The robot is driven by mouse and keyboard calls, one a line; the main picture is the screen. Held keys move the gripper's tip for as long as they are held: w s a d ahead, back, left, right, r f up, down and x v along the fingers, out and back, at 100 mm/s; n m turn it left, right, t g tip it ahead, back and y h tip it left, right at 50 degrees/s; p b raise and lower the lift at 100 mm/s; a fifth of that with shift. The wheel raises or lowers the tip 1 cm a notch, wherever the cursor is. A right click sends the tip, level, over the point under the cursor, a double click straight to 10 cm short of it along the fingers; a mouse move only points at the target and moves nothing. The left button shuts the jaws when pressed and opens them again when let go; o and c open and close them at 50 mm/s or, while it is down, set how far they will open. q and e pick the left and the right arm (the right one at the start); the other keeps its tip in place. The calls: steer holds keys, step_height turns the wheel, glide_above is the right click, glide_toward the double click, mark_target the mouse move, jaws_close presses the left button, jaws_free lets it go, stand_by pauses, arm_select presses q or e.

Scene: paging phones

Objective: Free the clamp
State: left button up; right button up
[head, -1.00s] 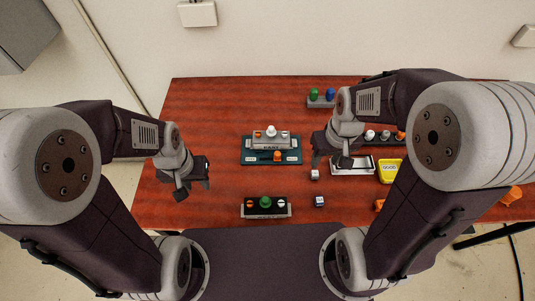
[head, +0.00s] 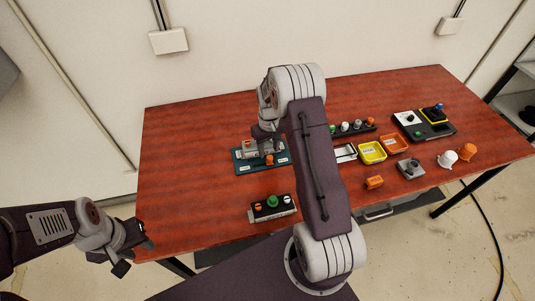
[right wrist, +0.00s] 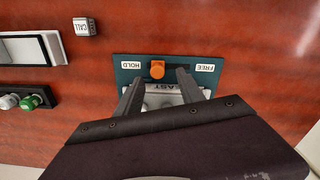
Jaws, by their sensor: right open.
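The clamp is a teal plate (head: 240,167) with a grey block marked with partly covered letters and an orange knob (head: 269,160). In the right wrist view the plate (right wrist: 122,62) carries the labels HOLD and FREE, and the orange knob (right wrist: 157,69) stands between them, nearer HOLD. My right gripper (right wrist: 161,78) is open over the clamp, its fingers to either side of the knob; contact cannot be told. In the head view my right arm hides part of the block's right side. My left gripper (head: 138,252) is open and empty at the table's left front edge.
A box with a green knob (head: 272,202) stands in front of the clamp. To the right are a yellow tray (head: 372,153), an orange tray (head: 395,143) and a joystick panel (head: 425,127). A CALL cube (right wrist: 84,27) lies near the plate. The table's left side is clear.

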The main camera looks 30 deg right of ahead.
mark_target(270, 157)
steer(key=f, duration=0.2)
steer(key=d+f, duration=0.1)
steer(key=f, duration=0.1)
steer(key=shift+w+f, duration=0.1)
steer(key=shift+a, duration=0.35)
steer(key=c, duration=0.4)
jaws_close()
stand_by(0.5)
